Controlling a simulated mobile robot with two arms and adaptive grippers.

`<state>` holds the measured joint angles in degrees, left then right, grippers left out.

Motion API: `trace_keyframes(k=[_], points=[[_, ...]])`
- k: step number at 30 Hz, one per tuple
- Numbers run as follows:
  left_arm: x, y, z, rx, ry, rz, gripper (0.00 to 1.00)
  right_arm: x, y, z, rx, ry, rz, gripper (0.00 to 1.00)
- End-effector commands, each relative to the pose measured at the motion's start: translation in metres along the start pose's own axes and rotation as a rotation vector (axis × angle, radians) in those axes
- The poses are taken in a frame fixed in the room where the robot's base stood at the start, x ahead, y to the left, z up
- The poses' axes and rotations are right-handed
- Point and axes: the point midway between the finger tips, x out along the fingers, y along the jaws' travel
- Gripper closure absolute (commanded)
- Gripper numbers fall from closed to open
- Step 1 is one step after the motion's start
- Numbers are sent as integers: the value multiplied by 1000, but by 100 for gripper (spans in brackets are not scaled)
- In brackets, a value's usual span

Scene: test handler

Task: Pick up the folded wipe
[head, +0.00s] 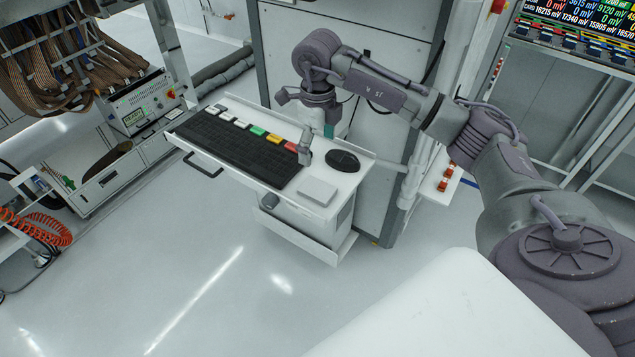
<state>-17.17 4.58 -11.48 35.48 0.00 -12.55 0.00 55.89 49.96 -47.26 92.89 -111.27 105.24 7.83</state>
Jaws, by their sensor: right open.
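A pale, flat, square pad that looks like the folded wipe (317,191) lies at the front right corner of the white pull-out shelf (262,186). My right gripper (307,112) is above the back of the shelf, behind and above the wipe and apart from it. It points down and is open; its fingers are small and partly hidden by the wrist. No object shows between them. My left gripper is not in view.
A black keyboard (235,143) with coloured blocks behind it fills the shelf's left. A tall white cabinet (375,45) rises behind. The floor in front is clear.

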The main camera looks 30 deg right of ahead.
Motion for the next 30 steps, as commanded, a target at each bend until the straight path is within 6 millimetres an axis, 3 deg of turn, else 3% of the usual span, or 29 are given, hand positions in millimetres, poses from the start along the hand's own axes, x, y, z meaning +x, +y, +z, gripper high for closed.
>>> trace_keyframes(k=[9,30], points=[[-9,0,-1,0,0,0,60,61,1,-2,0,8,2,8],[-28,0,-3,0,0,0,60,132,1,0,-3,2,1,8]])
